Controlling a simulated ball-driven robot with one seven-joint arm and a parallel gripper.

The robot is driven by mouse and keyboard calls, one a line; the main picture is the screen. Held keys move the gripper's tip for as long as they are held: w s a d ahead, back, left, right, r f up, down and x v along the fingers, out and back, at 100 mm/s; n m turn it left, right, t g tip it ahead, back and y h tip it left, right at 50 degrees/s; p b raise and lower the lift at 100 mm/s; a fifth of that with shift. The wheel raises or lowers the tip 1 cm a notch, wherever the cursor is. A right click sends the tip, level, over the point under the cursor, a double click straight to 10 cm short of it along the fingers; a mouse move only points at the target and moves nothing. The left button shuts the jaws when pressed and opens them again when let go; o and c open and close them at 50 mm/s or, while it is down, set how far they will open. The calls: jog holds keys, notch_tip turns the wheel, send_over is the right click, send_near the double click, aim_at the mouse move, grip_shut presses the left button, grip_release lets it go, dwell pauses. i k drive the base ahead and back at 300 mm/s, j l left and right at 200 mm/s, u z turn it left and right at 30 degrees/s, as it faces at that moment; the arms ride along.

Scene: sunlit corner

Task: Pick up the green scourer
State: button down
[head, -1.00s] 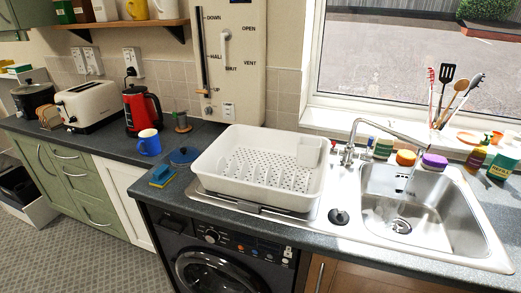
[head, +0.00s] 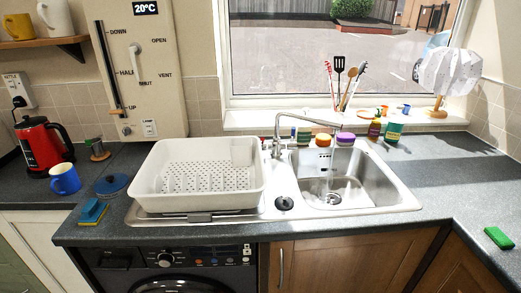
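A flat green block that looks like the green scourer (head: 498,237) lies on the dark worktop at the far right, near its front edge. Its surface is bright green with a darker side. My gripper is in neither the current view nor the earlier one.
A white dish rack (head: 203,178) stands left of the steel sink (head: 347,190). A blue and yellow sponge (head: 93,211) lies left of the rack. Orange (head: 323,140) and purple (head: 345,138) sponges sit behind the sink. The right worktop (head: 450,185) is mostly clear.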

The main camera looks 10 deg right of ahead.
aim_at(500, 239)
jog(key=z, duration=1.25)
